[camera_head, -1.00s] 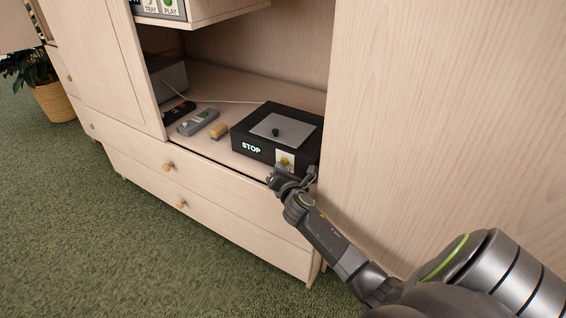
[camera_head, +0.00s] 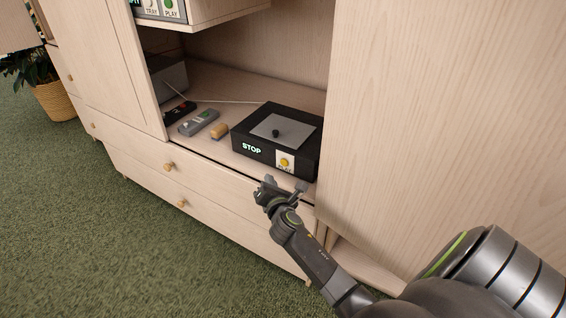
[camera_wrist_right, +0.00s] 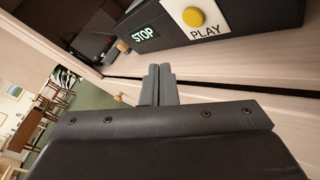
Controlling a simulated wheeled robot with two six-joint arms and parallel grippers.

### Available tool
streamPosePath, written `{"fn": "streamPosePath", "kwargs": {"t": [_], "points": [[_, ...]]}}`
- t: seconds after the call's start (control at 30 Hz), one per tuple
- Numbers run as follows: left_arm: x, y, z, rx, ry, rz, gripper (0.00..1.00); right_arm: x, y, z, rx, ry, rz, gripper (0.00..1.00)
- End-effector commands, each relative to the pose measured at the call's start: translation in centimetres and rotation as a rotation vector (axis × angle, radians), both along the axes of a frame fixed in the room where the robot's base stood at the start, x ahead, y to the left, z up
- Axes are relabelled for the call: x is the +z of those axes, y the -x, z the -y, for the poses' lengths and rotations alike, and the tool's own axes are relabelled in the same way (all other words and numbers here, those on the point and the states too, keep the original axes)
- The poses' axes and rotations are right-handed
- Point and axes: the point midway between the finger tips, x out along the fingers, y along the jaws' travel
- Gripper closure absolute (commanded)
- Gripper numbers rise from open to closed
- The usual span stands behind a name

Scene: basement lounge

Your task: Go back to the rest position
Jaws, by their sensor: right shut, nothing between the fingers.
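My right gripper (camera_head: 283,186) is shut and empty in front of the cabinet, just below the front of a black player box. Its closed fingers also show in the right wrist view (camera_wrist_right: 158,84). The black box (camera_head: 262,122) stands on the cabinet shelf with a lit STOP sign and a yellow button (camera_head: 285,162) on a white plate. The wrist view shows the yellow button (camera_wrist_right: 193,17) with the word PLAY under it, apart from the fingers. My left gripper is in neither view.
A grey remote (camera_head: 198,123), a dark remote (camera_head: 180,111) and a small wooden block (camera_head: 220,131) lie on the shelf left of the box. Drawers with round knobs (camera_head: 169,167) are below. A potted plant (camera_head: 52,98) stands far left. Green carpet (camera_head: 90,240) is clear in front.

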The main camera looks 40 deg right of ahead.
Motion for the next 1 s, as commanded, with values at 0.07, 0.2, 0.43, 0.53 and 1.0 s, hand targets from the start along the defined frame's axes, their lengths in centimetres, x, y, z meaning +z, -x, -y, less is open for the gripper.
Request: {"fn": "streamPosePath", "kwargs": {"t": [0.07, 0.2, 0.43, 0.53, 1.0], "points": [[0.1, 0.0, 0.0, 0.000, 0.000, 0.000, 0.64, 0.0, 0.1, -0.2, -0.001, 0.001, -0.001, 1.00], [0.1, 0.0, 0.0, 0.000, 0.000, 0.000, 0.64, 0.0, 0.1, -0.3, -0.001, 0.002, -0.001, 1.00], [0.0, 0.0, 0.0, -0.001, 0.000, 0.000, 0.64, 0.0, 0.1, -0.2, -0.001, 0.001, -0.001, 1.00], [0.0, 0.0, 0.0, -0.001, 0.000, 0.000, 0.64, 0.0, 0.1, -0.2, -0.001, 0.001, -0.001, 1.00], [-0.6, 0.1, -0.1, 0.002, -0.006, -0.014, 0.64, -4.0, 4.7, 0.4, -0.124, -0.314, -0.020, 1.00]]}}
